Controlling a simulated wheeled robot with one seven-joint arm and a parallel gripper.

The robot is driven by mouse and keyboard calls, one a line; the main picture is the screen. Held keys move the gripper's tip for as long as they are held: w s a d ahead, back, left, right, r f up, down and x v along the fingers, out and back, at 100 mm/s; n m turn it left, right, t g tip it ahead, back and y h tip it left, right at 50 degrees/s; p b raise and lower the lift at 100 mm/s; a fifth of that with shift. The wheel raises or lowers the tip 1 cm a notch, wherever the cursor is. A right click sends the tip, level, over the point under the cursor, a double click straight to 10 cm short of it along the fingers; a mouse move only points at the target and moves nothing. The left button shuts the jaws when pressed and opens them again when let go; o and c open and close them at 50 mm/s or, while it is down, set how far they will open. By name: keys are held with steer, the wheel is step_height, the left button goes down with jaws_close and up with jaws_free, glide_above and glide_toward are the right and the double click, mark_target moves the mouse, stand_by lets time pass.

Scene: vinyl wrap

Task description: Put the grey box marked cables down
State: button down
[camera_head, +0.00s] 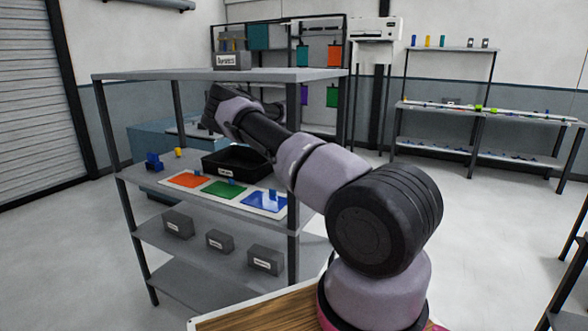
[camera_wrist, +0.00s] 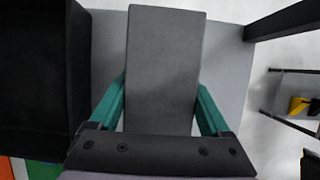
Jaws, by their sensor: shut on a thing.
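A plain grey box (camera_wrist: 163,60) fills the middle of the wrist view, between the teal fingers of my gripper (camera_wrist: 160,88). My gripper is shut on it. No label shows on the face I see, so I cannot read its marking. Below it is a grey shelf surface (camera_wrist: 225,65); I cannot tell whether the box touches it. In the head view my arm reaches over the middle shelf (camera_head: 140,174), and the gripper and held box are hidden behind it.
A black tray (camera_head: 247,175) stands on the middle shelf; it is left of the box in the wrist view (camera_wrist: 40,70). A mat with orange, green and blue squares (camera_head: 223,190) lies in front. Several labelled grey boxes (camera_head: 220,241) stand on the shelf below. A shelf post (camera_head: 293,180) is close to my arm.

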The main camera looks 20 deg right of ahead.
steer(key=shift+f, duration=1.7)
jaws_free()
steer(key=shift+f, duration=0.15)
steer(key=v, duration=0.5)
steer(key=shift+s+a+r, duration=0.15)
steer(key=shift+a+r, duration=0.15)
steer(key=s+a, duration=0.7)
steer(key=a, duration=0.2)
steer(key=shift+f, duration=0.2)
